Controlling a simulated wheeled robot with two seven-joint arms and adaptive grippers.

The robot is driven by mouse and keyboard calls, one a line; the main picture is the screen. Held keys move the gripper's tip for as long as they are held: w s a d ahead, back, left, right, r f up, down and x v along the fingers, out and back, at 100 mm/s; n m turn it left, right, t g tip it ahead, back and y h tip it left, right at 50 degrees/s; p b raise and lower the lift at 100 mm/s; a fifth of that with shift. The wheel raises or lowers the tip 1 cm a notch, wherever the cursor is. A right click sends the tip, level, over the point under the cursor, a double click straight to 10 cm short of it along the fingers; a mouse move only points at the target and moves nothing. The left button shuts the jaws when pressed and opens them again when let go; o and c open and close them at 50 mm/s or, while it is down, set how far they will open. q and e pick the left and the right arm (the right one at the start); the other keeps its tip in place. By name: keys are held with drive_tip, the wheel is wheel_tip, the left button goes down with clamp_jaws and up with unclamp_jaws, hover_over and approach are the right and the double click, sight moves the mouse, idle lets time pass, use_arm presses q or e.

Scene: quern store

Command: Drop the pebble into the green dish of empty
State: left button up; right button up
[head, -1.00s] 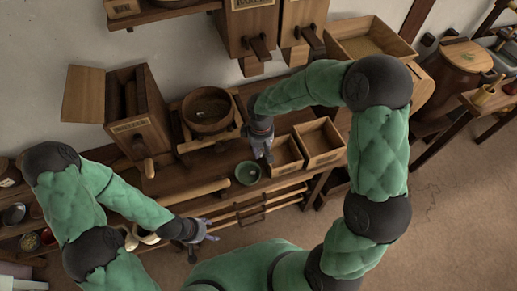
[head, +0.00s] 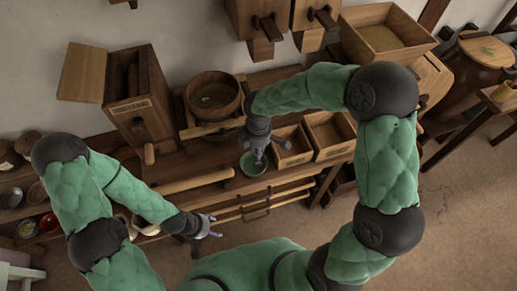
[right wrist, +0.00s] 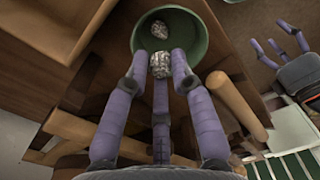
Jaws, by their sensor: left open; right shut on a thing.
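The green dish (head: 253,168) sits on the wooden bench, and it fills the top of the right wrist view (right wrist: 203,35). My right gripper (head: 258,156) points down over the dish. In the right wrist view its three purple fingers are shut on a speckled grey pebble (right wrist: 161,64), which overlaps the dish's near part; its exact height is unclear. A second speckled stone (right wrist: 159,29) lies inside the dish. My left gripper (head: 215,227) is open and empty, off the bench's front edge, left of the dish.
Two open wooden boxes (head: 330,134) stand just right of the dish. A round wooden tub (head: 213,97) on a stand is behind it. A wooden roller (head: 193,182) lies to its left. Bowls and jars crowd the far left.

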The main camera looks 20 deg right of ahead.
drive_tip(key=shift+f+b, duration=1.95)
drive_tip(key=shift+f, duration=0.4)
drive_tip(key=o, duration=0.9)
wheel_tip(320, 180, up, 12)
drive_tip(key=shift+r, duration=0.1)
